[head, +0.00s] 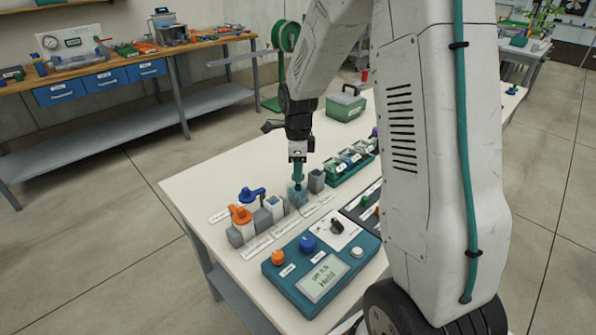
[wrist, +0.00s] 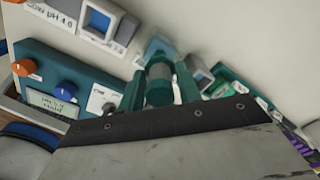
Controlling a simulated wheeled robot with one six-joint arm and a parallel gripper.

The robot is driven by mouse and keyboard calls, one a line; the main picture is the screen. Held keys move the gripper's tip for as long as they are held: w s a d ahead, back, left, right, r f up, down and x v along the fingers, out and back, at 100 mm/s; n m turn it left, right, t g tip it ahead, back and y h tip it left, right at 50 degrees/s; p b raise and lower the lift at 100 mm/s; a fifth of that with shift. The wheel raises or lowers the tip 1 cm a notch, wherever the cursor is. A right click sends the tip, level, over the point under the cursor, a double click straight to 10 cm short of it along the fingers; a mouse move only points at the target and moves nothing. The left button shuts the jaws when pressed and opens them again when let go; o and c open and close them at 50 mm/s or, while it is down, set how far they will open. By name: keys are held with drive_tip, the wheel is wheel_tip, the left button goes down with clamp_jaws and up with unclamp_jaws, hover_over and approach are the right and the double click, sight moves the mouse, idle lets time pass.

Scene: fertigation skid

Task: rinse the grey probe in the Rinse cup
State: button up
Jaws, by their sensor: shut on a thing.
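My gripper (head: 298,174) points down over the bench, its teal fingers shut on the grey probe (wrist: 159,82). In the wrist view my gripper (wrist: 160,88) has one finger on each side of the probe's grey body. A clear bluish cup (head: 297,195) stands directly below the fingers in the head view, and a blue-filled cup (wrist: 158,47) shows just beyond the probe in the wrist view. This looks like the Rinse cup, but its label is not readable. The probe's lower tip is hidden, so I cannot tell whether it is inside the cup.
Left of the cup are a white-and-blue cup (head: 274,206), an orange-topped probe (head: 241,215) and a blue-topped probe (head: 252,194) in grey holders. A grey square holder (head: 316,181) stands close right. The teal meter (head: 320,275) lies in front; a green tray (head: 352,167) sits behind right.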

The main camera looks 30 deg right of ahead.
idle(0.3)
drive_tip(key=shift+f, duration=0.75)
drive_tip(key=shift+r, duration=0.1)
drive_tip(key=shift+r, duration=0.7)
drive_tip(key=shift+f, duration=0.15)
drive_tip(key=shift+f, duration=0.7)
drive_tip(key=shift+r, duration=0.1)
drive_tip(key=shift+r, duration=0.75)
